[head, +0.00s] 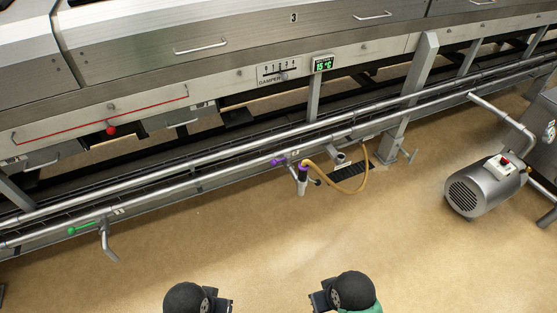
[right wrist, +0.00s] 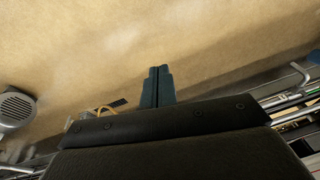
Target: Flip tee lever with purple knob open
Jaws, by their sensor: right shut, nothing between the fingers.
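The purple-knobbed lever (head: 278,161) lies roughly along the lower pipe in the head view, left of a small tee outlet (head: 302,182) with a purple band. A yellow hose (head: 350,188) loops right from that outlet. My right gripper (right wrist: 157,85) is shut and empty in the right wrist view, seen against bare floor and apart from the lever. The hose shows small (right wrist: 104,109) beyond its housing there; I cannot make out the purple knob in that view. In the head view, only dark arm parts show at the bottom edge; no fingertips of either gripper can be seen.
A green lever (head: 85,228) sits on the same pipe at left, above a bent outlet (head: 108,243). Long steel pipes (head: 220,153) run below the dryer hood (head: 190,45). A support post (head: 408,100) and a motor (head: 484,187) stand at right. Floor in front is clear.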

